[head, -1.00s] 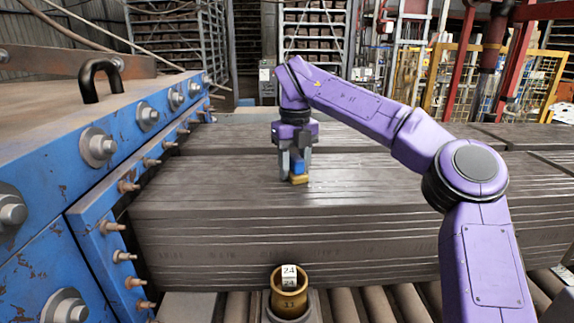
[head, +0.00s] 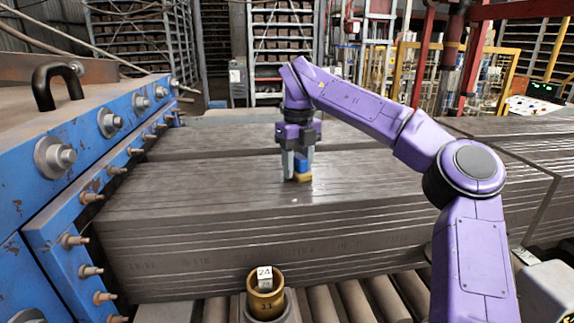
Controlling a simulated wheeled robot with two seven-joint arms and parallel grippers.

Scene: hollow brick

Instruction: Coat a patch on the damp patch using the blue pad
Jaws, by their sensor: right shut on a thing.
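My right gripper (head: 300,171) comes in from the right and is shut on the blue pad (head: 301,160). The pad is a small blue block with a yellow-tan underside, held pointing down at the top of the dark clay slab (head: 190,190). The pad's lower face looks at or just above the surface; I cannot tell whether it touches. No damp patch stands out clearly; the slab top has a general streaky sheen and a tiny pale speck just in front of the pad. My left gripper is out of view.
A blue steel frame (head: 30,190) with protruding bolts runs along the left. A brass cup (head: 266,302) holding a white block marked 24 (head: 265,277) stands in front of the slab, by rollers (head: 355,300). The slab's top is otherwise clear.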

